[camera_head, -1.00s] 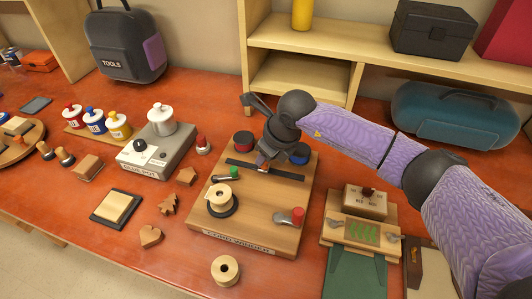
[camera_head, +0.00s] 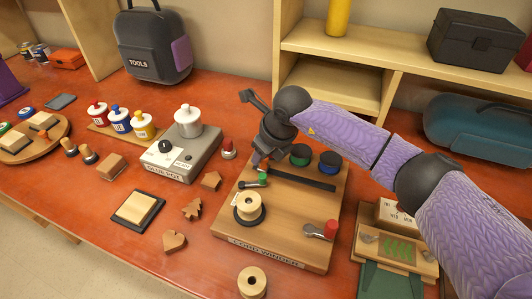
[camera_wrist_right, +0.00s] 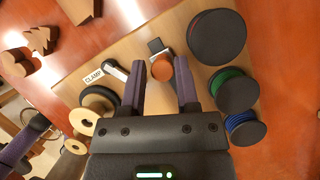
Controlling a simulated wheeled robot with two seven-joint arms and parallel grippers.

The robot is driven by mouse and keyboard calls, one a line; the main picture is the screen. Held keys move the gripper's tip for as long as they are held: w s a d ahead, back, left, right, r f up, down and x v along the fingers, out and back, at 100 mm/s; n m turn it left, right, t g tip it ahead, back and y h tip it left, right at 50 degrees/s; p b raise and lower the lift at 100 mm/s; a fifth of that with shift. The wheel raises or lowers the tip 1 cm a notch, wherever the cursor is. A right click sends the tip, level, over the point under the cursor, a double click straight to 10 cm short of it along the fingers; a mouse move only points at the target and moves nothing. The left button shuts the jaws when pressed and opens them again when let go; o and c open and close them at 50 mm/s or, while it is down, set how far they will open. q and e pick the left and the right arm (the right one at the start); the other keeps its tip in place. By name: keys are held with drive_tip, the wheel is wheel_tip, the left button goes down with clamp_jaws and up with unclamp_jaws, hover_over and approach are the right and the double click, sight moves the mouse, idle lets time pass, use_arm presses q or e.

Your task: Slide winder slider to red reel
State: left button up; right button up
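The cord winder board (camera_head: 318,252) lies in the middle of the bench in the head view. A dark slider track (camera_head: 312,182) crosses it. My right gripper (camera_head: 258,163) is at the track's left end. In the right wrist view its fingers (camera_wrist_right: 161,82) close around the orange slider knob (camera_wrist_right: 163,69). The red reel (camera_wrist_right: 216,36) stands beside the knob, ahead and right; in the head view my gripper hides it. The green reel (camera_head: 300,156) and blue reel (camera_head: 330,163) stand behind the track, to the gripper's right. My left gripper is not seen.
On the board are a pale spool (camera_head: 249,206), a clamp lever (camera_head: 258,181) and a red-handled crank (camera_head: 331,229). A grey glue pot station (camera_head: 182,153) stands left. A loose spool (camera_head: 252,281) lies in front; a shelf (camera_head: 330,88) rises behind.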

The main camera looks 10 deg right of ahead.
drive_tip(key=shift+o, duration=1.4)
drive_tip(key=shift+a, duration=0.1)
drive_tip(key=p+v, duration=0.2)
drive_tip(key=v, duration=0.8)
drive_tip(key=shift+f, duration=0.15)
